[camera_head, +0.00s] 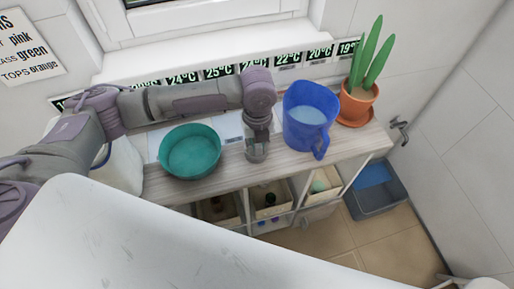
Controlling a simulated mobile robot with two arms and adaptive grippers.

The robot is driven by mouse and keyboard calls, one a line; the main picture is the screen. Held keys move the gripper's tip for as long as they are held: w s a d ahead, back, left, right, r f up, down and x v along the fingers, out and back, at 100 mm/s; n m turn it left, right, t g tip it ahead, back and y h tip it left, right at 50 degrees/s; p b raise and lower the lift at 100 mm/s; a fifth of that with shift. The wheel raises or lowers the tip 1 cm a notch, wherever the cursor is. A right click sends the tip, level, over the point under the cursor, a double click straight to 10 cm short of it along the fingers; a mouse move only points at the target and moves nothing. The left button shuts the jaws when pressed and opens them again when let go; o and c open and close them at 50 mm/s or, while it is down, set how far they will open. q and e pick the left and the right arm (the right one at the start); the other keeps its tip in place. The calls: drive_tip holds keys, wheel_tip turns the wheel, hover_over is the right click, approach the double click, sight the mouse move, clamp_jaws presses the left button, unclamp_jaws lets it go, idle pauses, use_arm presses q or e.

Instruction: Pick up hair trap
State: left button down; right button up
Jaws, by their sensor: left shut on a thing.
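My left arm reaches in from the left and bends down over the wooden cart top (170,190). My left gripper (257,154) points down at the cart top, between a teal bowl and a blue jug. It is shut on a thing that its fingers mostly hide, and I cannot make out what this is. I cannot pick out the hair trap elsewhere. My right gripper is out of view.
The teal bowl (190,151) stands left of the gripper and the blue jug (309,112) close on its right. A potted plant (357,101) stands at the right end. Open bins (318,205) sit below. A white surface (170,245) fills the foreground.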

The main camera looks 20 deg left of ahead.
use_arm(q)
drive_tip(key=shift+r, duration=0.6)
wheel_tip(320, 180, up, 2)
drive_tip(key=shift+w+r+b, duration=0.1)
drive_tip(key=shift+r+b, duration=0.1)
drive_tip(key=shift+b, duration=0.45)
drive_tip(key=s+d+r+b, duration=0.2)
drive_tip(key=s+d+r, duration=0.4)
drive_tip(key=d, duration=0.4)
drive_tip(key=shift+r, duration=0.7)
drive_tip(key=shift+s, duration=0.1)
